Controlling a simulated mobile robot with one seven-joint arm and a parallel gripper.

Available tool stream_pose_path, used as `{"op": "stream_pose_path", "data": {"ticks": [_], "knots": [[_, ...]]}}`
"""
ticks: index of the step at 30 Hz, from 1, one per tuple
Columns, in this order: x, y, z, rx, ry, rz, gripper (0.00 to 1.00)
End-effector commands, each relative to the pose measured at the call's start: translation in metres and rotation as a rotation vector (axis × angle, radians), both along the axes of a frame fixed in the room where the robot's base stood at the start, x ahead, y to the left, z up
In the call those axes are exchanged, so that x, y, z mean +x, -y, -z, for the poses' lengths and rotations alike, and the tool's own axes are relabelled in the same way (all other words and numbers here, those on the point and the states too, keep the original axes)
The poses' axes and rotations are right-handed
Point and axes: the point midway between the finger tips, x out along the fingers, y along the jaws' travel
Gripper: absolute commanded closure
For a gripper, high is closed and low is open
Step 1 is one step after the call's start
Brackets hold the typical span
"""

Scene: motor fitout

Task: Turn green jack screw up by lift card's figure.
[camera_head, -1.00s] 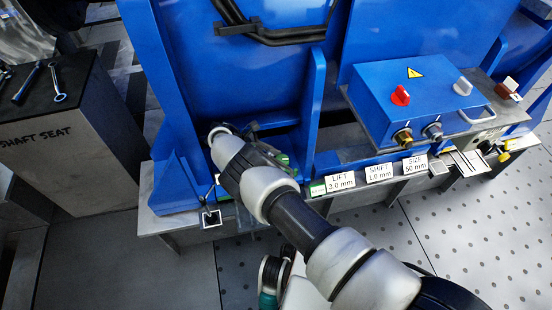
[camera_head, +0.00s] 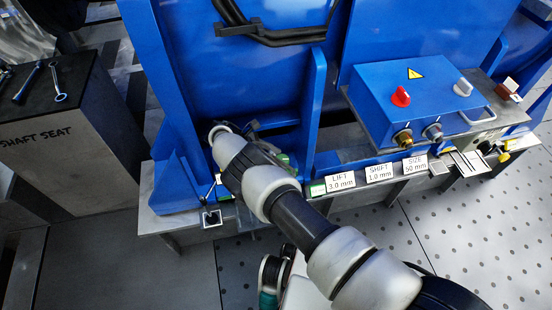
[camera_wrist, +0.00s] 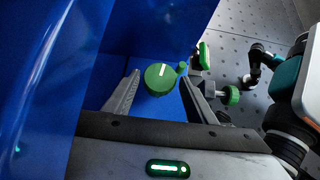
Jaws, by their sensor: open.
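The green jack screw (camera_wrist: 160,79) shows in the wrist view as a round green knob with a white mark line and a small green handle at its right. My gripper (camera_wrist: 160,88) is open, with one finger on each side of the knob. I cannot tell whether either finger touches it. In the head view my arm hides the knob and the fingertips. The lift card (camera_head: 340,182) stands on the front ledge and reads LIFT 3.0 mm.
A shift card (camera_head: 379,173) reads 1.0 mm and a size card (camera_head: 415,164) reads 50 mm. A blue control box (camera_head: 412,100) with a red knob stands at right. A second green knob (camera_wrist: 233,96) lies right of my fingers. Blue walls enclose the left side.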

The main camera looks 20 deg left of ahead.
Motion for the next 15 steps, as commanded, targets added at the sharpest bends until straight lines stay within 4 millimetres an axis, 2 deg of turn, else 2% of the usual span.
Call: {"op": "stream_pose_path", "data": {"ticks": [1, 6, 11, 15], "knots": [[0.000, -0.001, -0.014, 0.002, 0.001, 0.001, 0.49], [0.000, -0.001, -0.049, 0.002, 0.002, 0.000, 0.49], [0.000, -0.001, -0.075, 0.003, 0.000, 0.000, 0.49], [0.000, -0.001, -0.088, 0.002, 0.000, 0.001, 0.49]]}}
